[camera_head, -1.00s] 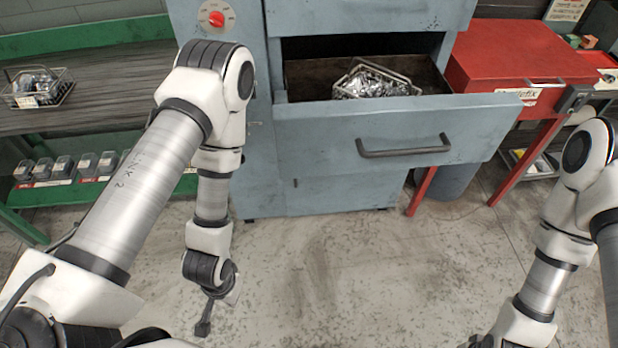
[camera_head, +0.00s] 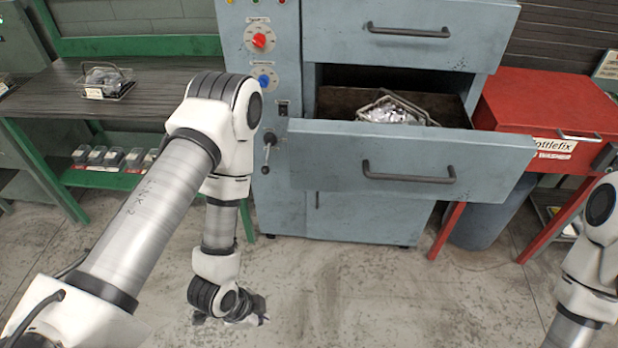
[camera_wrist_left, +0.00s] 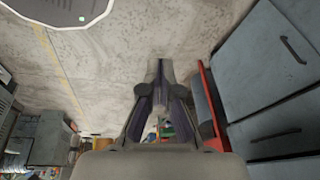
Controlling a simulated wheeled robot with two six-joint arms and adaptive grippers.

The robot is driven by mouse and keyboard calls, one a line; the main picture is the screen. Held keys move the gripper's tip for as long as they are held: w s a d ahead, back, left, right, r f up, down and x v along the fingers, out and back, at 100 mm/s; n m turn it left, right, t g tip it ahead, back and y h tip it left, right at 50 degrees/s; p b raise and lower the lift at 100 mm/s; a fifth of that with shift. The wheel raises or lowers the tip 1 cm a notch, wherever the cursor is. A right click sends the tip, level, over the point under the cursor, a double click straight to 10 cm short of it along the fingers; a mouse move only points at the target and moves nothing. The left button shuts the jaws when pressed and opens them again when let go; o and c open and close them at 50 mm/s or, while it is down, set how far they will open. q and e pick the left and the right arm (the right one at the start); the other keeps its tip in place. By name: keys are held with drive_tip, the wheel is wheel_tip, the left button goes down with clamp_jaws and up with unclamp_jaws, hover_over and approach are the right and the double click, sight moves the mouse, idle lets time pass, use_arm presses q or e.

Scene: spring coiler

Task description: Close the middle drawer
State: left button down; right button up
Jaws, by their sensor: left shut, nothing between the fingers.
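The middle drawer (camera_head: 330,165) of the blue-grey cabinet (camera_head: 345,215) is pulled open towards me, with a dark bar handle (camera_head: 408,177) on its front. A wire basket (camera_head: 395,110) of shiny parts sits inside it. My left gripper (camera_head: 250,312) is shut and empty. It hangs low over the floor, to the left of the drawer and apart from it. In the left wrist view, the shut fingers (camera_wrist_left: 160,90) show with the cabinet to their right. My right arm is at the right edge, but its gripper is out of view.
A closed drawer (camera_head: 400,50) is above. A red bench (camera_head: 540,100) stands close on the right, with a bin (camera_head: 485,220) beneath. A dark bench (camera_head: 40,105) with another wire basket (camera_head: 108,80) is on the left. The floor in front is clear.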

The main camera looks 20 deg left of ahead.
use_arm(q)
drive_tip(key=w+r+m+t+h+b, duration=0.6)
drive_tip(key=w+r+m+t+b, duration=0.25)
drive_tip(key=w+m, duration=0.4)
drive_tip(key=w+a+r+t+b, duration=0.4)
drive_tip(key=w+r+t, duration=0.1)
drive_tip(key=r, duration=0.4)
drive_tip(key=b, duration=1.1)
approach(321, 169)
drive_tip(key=s+d, duration=0.2)
drive_tip(key=shift+n, duration=0.35)
drive_tip(key=w, duration=0.7)
drive_tip(key=shift+d+p, duration=0.3)
drive_tip(key=shift+d, duration=0.05)
drive_tip(key=shift+w+a, duration=0.1)
drive_tip(key=shift+w, duration=0.05)
